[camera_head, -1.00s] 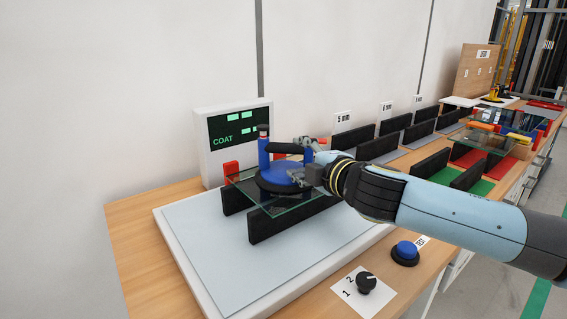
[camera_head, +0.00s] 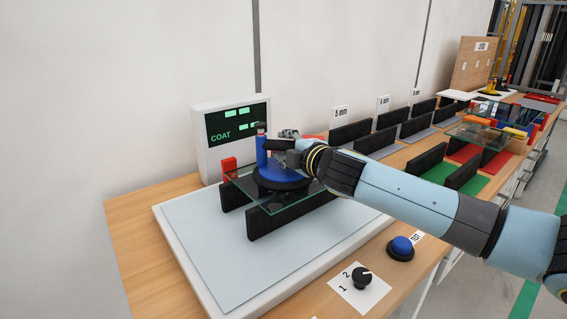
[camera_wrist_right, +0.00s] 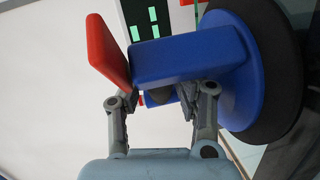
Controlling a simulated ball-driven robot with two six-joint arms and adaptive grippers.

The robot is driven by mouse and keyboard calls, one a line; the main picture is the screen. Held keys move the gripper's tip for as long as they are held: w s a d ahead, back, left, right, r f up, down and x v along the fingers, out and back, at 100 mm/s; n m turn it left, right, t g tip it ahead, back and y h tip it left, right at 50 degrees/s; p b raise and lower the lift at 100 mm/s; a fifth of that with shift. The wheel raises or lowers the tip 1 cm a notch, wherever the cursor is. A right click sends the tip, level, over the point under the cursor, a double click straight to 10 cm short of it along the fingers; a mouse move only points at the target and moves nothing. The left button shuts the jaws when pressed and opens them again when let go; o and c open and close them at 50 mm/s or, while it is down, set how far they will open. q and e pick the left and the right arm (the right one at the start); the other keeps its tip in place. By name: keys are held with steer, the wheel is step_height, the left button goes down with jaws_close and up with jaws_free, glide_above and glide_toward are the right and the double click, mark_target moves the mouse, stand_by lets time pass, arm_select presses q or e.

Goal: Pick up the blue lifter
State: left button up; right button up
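The blue lifter (camera_head: 278,180) has a round blue body with a dark rim and an upright blue post. It stands on a glass pane (camera_head: 310,197). My right gripper (camera_head: 284,156) reaches in from the right and is at the handle, partly hiding it. In the right wrist view the lifter's round body (camera_wrist_right: 265,75) fills the right side, and a blue arm crosses in front of the fingertips. The fingers (camera_wrist_right: 160,95) are spread, with a gap showing between them. Contact with the handle cannot be made out. My left gripper is not in view.
The pane rests on black rails (camera_head: 265,222) over a pale plate (camera_head: 205,255). A blue button (camera_head: 401,246) and dial (camera_head: 362,278) are in front. More black rails and glass lie right.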

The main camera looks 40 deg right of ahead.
jaws_close()
steer(key=shift+r, duration=0.15)
steer(key=shift+r, duration=0.1)
step_height(320, 180, up, 10)
steer(key=shift+f+p, duration=0.1)
steer(key=shift+p, duration=0.3)
